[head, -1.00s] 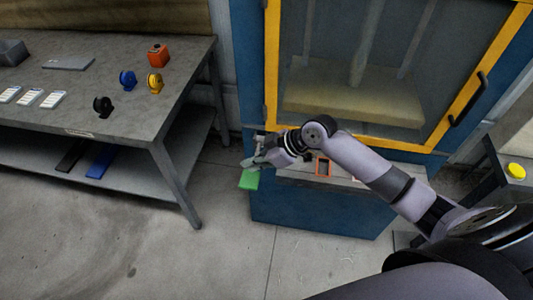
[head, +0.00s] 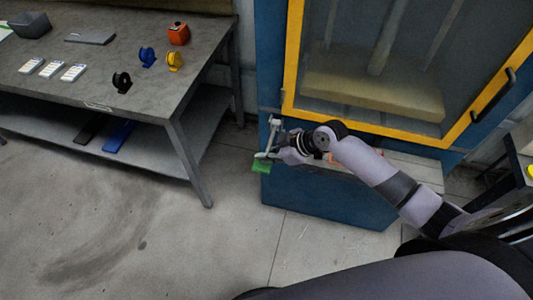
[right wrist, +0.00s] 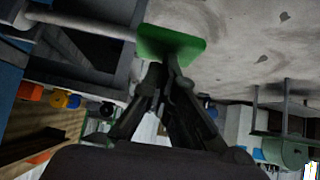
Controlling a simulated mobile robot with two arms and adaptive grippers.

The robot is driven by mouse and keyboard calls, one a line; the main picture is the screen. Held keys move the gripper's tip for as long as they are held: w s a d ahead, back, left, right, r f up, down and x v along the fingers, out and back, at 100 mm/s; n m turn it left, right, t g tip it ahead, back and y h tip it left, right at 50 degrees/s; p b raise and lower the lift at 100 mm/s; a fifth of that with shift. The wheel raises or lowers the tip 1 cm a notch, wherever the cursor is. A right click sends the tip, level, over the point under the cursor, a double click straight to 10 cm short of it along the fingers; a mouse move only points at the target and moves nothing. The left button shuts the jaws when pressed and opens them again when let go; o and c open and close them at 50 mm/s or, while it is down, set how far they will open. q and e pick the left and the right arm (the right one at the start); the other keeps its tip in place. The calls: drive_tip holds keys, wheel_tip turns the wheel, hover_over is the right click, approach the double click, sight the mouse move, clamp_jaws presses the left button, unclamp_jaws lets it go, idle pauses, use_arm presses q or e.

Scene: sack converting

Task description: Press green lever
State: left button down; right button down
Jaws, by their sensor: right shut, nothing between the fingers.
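The green lever has a flat green plate (head: 261,168) at the lower left of the blue machine, with a light grey bar (head: 274,132) rising behind it. My right gripper (head: 267,157) is shut and empty, right at the plate in the head view. In the right wrist view the green plate (right wrist: 172,42) lies just beyond the closed fingertips (right wrist: 167,62). The tips look to be against its near edge, but firm contact is hard to tell. My left gripper is in neither view.
The blue machine (head: 320,198) has a yellow-framed window (head: 292,60) and a dark handle (head: 493,95). The floor (head: 235,235) between is clear.

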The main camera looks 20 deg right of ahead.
sight(266, 169)
drive_tip(key=shift+s+a+f+b, duration=0.1)
drive_tip(key=shift+s+f+b, duration=0.15)
drive_tip(key=shift+f, duration=0.45)
wheel_tip(266, 169, down, 5)
drive_tip(key=n+t+h+b, duration=0.1)
drive_tip(key=t+b, duration=0.1)
drive_tip(key=shift+s+n+t+h, duration=0.1)
drive_tip(key=shift+n+t+h, duration=0.2)
drive_tip(key=shift+w+f+b, duration=0.2)
drive_tip(key=shift+f+b, duration=0.4)
drive_tip(key=shift+f, duration=0.3)
drive_tip(key=shift+s+f, duration=0.1)
drive_tip(key=shift+f, duration=0.05)
